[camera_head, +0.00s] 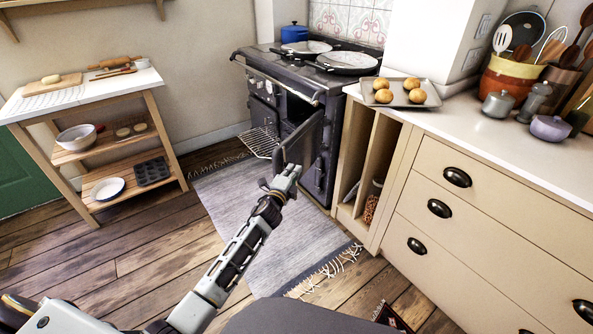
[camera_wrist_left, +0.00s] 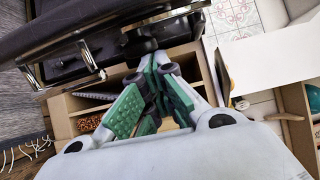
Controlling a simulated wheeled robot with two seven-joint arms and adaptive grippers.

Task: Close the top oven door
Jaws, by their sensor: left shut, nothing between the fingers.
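The dark range cooker (camera_head: 338,112) stands against the back wall. Its top oven door (camera_head: 300,137) stands open, swung out toward me, and a wire rack (camera_head: 258,141) shows to its left. My left gripper (camera_head: 279,172) is at the near end of the open door; my wrist hides part of this spot, so contact cannot be told. In the left wrist view the green-padded fingers (camera_wrist_left: 152,82) are shut and empty. A dark panel with a metal rail (camera_wrist_left: 87,57), probably the door, lies just beyond them at upper left. My right gripper is not in view.
A cream counter (camera_head: 470,140) with drawers runs along the right, with a tray of rolls (camera_head: 401,102) near the cooker. A rug (camera_head: 250,215) covers the floor before the cooker. A wooden trolley (camera_head: 100,130) stands at left. Pans (camera_head: 346,62) sit on the cooker top.

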